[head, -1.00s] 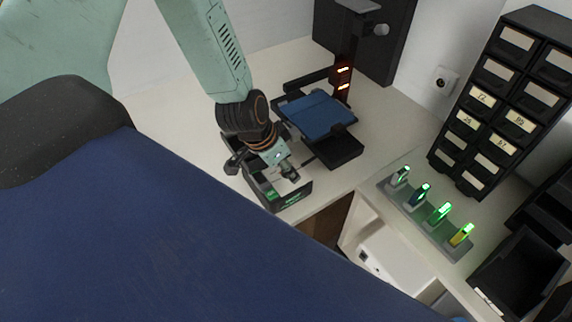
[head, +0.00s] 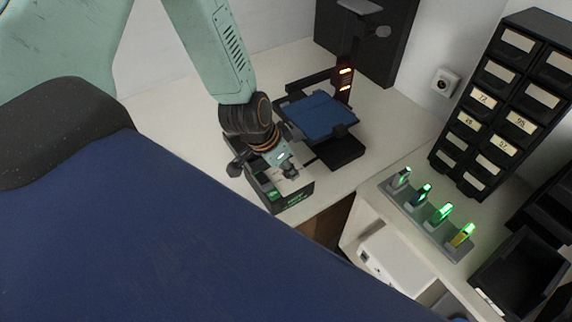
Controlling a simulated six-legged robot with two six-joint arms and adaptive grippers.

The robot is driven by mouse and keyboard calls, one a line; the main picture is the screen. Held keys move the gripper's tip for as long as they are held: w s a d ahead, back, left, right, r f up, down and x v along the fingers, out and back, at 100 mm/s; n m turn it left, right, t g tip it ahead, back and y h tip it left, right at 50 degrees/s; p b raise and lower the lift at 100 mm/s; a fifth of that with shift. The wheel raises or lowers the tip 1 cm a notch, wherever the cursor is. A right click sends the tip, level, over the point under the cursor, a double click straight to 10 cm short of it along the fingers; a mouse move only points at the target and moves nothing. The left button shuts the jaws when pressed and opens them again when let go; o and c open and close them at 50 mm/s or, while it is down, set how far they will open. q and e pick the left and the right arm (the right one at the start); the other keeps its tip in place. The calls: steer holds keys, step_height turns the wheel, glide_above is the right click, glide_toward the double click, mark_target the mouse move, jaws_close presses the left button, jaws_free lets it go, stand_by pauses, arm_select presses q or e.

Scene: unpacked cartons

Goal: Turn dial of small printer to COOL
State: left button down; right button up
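A small black printer with a blue bed (head: 325,118) and a dark upright post with orange lights stands on the white counter. In front of it is a low black box (head: 295,199) with green lit markings, seemingly its control unit. My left gripper (head: 291,174), whose arm comes in from the upper left, points down over this box. It is small and dark here, and I cannot tell whether its fingers are open or shut or touch anything. The dial and its labels cannot be made out; the gripper covers part of the box. My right gripper is not in view.
A grey holder (head: 428,219) with several green-lit sticks stands to the right. A black drawer cabinet (head: 492,125) and an open black bin (head: 520,275) lie beyond it. A large dark blue surface fills the lower left. The counter (head: 185,125) left of the arm is clear.

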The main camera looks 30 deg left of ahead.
arm_select(q)
steer(key=n+y, duration=0.2)
steer(key=n, duration=0.3)
steer(key=shift+d, duration=0.15)
steer(key=shift+w+d+n+y+p, duration=0.15)
steer(key=shift+n+y+p, duration=0.5)
steer(key=shift+n, duration=1.15)
steer(key=shift+r, duration=0.1)
steer(key=c, duration=1.1)
jaws_free()
steer(key=shift+o, duration=0.2)
steer(key=v, duration=1.1)
steer(key=shift+r, duration=0.35)
